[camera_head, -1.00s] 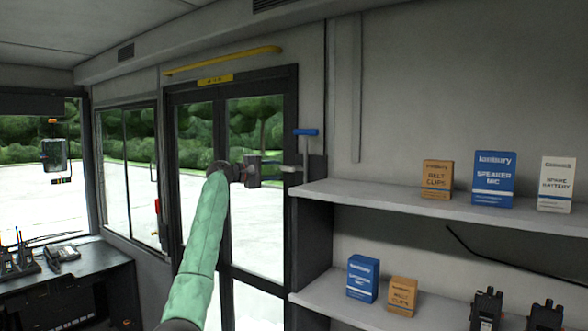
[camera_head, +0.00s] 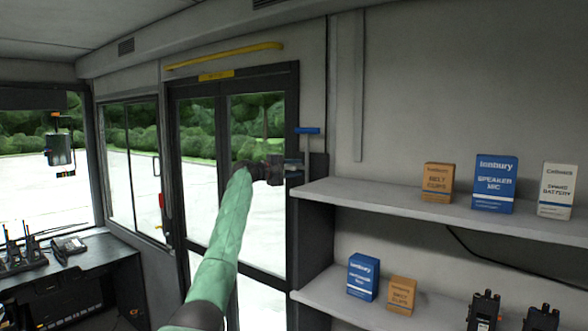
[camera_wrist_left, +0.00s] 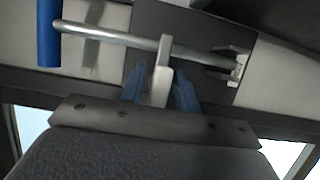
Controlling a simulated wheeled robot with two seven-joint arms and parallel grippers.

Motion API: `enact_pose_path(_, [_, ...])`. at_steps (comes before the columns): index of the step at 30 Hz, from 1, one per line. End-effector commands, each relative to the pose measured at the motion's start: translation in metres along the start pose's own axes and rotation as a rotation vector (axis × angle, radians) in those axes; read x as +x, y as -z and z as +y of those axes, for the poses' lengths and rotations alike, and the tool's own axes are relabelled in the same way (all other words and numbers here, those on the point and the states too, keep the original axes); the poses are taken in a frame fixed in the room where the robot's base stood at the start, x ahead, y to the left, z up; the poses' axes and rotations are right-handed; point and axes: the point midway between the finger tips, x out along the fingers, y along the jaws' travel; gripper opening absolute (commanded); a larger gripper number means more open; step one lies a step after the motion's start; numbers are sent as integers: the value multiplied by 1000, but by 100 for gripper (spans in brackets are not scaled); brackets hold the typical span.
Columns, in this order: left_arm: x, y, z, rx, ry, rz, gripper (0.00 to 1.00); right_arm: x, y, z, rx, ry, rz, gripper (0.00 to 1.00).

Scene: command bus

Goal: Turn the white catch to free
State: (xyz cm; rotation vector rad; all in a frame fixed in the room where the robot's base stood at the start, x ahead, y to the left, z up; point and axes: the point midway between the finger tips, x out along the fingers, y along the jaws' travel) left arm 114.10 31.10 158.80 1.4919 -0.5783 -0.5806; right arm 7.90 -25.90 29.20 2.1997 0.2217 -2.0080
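The white catch (camera_wrist_left: 162,78) shows in the left wrist view as a pale upright tab in front of a metal rod. My left gripper (camera_wrist_left: 160,92) has a blue finger on each side of it, very close. I cannot tell whether the fingers press on the catch. In the head view my left gripper (camera_head: 292,169) is at the door's right edge, just below the blue handle (camera_head: 307,131), and hides the catch. The blue handle (camera_wrist_left: 48,32) also shows at the rod's left end in the wrist view. My right gripper is not in view.
Right of the gripper, an upper shelf (camera_head: 330,190) holds several boxes, and a lower shelf (camera_head: 325,290) holds boxes and radios. The glazed door (camera_head: 180,130) stands behind my arm. A yellow rail (camera_head: 225,56) runs above it. A desk with radios (camera_head: 60,270) is at the left.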

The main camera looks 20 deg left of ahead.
Motion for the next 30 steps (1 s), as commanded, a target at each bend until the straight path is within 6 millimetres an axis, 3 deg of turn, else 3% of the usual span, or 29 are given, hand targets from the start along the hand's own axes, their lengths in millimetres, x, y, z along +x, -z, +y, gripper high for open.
enact_pose_path(1, [0,0,0,0,0,0,21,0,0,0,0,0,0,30])
enact_pose_path(4, [0,0,0,0,0,0,1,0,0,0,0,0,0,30])
enact_pose_path(5, [0,0,0,0,0,0,0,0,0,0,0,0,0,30])
enact_pose_path(17, [0,0,-4,50,22,0,0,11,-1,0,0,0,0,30])
enact_pose_path(29, [0,0,-6,278,117,0,0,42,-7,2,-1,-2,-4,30])
enact_pose_path(30, [0,1,-7,305,128,0,0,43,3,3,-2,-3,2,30])
